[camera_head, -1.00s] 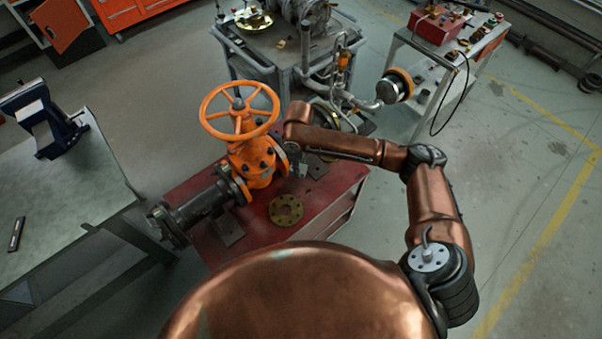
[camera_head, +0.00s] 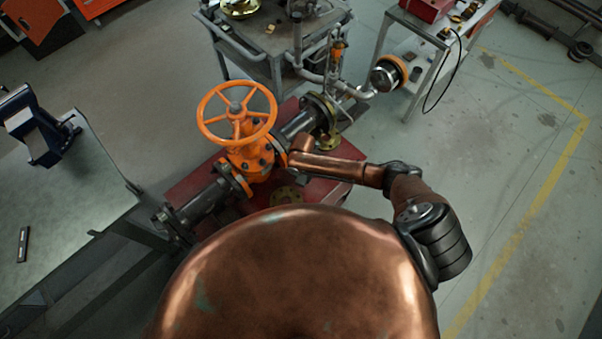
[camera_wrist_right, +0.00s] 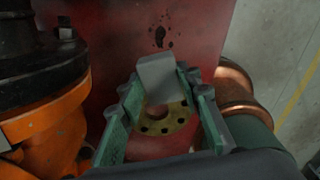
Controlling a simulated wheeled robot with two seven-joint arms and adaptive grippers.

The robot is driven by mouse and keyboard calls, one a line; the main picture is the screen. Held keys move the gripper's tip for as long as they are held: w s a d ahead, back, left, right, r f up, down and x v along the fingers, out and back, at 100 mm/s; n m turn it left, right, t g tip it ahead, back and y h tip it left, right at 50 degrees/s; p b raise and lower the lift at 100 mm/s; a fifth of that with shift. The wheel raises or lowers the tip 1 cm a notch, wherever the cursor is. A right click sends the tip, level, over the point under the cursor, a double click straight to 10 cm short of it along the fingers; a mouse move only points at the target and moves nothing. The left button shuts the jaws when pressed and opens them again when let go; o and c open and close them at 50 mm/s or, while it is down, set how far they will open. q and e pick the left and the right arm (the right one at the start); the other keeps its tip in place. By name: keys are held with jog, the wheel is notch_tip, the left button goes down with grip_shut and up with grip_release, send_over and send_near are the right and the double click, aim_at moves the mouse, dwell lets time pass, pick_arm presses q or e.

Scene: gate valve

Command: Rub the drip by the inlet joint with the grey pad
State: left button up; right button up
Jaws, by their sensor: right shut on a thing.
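The orange gate valve (camera_head: 250,160) with its round handwheel stands on a red bench, joined to dark pipes at bolted flanges. In the right wrist view, my right gripper (camera_wrist_right: 160,82) is shut on the grey pad (camera_wrist_right: 157,73), which sticks out past the fingertips. A dark wet-looking drip mark (camera_wrist_right: 160,38) shows on the red surface just beyond the pad, apart from it in the picture. A black bolted flange (camera_wrist_right: 45,62) and the orange valve body lie to its left. In the head view the gripper is mostly hidden by my arm. My left gripper is out of view.
A loose brass flange (camera_wrist_right: 162,118) lies on the red bench (camera_head: 328,165) below the gripper. A grey workbench (camera_head: 75,190) with a blue vise (camera_head: 38,125) stands left. A grey cart (camera_head: 265,45) stands behind the valve. The floor at right is open.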

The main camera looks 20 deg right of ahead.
jog(key=shift+f+b, duration=0.6)
jog(key=shift+f, duration=0.15)
notch_tip(320, 180, down, 4)
jog(key=b, duration=0.4)
jog(key=shift+f, duration=0.1)
jog(key=shift+f, duration=0.1)
